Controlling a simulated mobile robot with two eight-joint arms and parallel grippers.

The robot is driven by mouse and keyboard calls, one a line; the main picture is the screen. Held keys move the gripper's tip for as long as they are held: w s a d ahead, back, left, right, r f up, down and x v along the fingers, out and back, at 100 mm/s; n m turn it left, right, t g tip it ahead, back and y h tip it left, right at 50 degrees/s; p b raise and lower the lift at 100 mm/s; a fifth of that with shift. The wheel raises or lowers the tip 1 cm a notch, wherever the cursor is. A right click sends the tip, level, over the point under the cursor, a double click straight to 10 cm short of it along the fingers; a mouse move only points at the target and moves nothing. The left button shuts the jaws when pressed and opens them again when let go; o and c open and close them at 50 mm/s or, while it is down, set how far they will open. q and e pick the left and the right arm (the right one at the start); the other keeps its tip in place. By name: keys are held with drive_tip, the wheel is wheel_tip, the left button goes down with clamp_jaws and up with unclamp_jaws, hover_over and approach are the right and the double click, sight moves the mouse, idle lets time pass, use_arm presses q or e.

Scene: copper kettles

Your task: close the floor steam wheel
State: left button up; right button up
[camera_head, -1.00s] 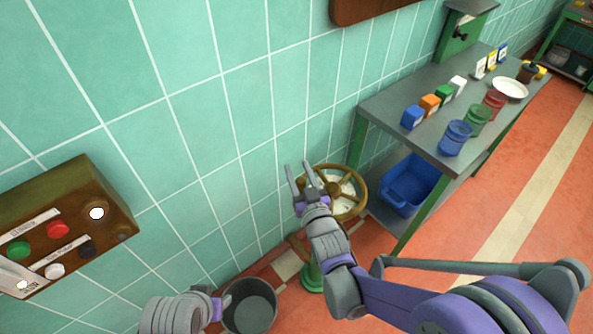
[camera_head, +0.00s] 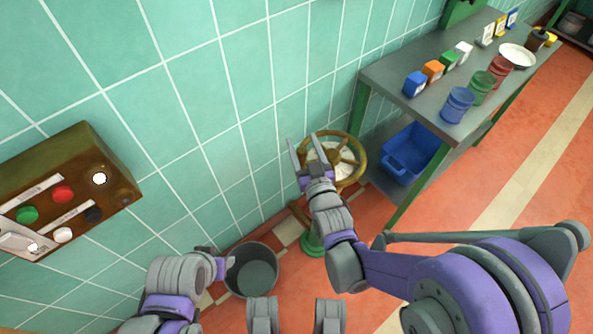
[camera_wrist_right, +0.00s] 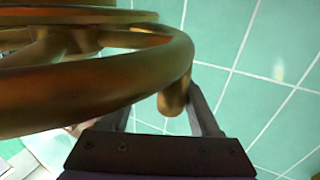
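The steam wheel is a brass-coloured spoked ring (camera_head: 359,153) on a green floor stand (camera_head: 311,245), beside the tiled wall. My right gripper (camera_head: 303,138) is open at the wheel's left side, with its fingers overlapping the rim in the head view. In the right wrist view, the wheel's rim (camera_wrist_right: 90,88) crosses close above the gripper. A rounded brass end (camera_wrist_right: 173,98) hangs down beside one finger; the other finger is mostly hidden by the rim. I cannot tell whether they touch. My left gripper (camera_head: 215,262) is low, beside a grey bucket; its opening is unclear.
The grey bucket (camera_head: 252,270) stands on the floor left of the wheel stand. A metal table (camera_head: 400,110) with cans and small boxes stands right of the wheel, a blue bin (camera_head: 412,152) beneath it. A button box (camera_head: 80,170) is on the wall at left. Red floor at right is open.

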use_arm(q)
drive_tip(key=shift+w+p+v, duration=0.25)
drive_tip(key=shift+p+v, duration=0.6)
drive_tip(key=shift+v, duration=0.2)
use_arm(e)
drive_tip(key=s+a, duration=0.2)
drive_tip(key=s, duration=0.7)
drive_tip(key=shift+s, duration=0.4)
drive_tip(key=shift+d, duration=0.1)
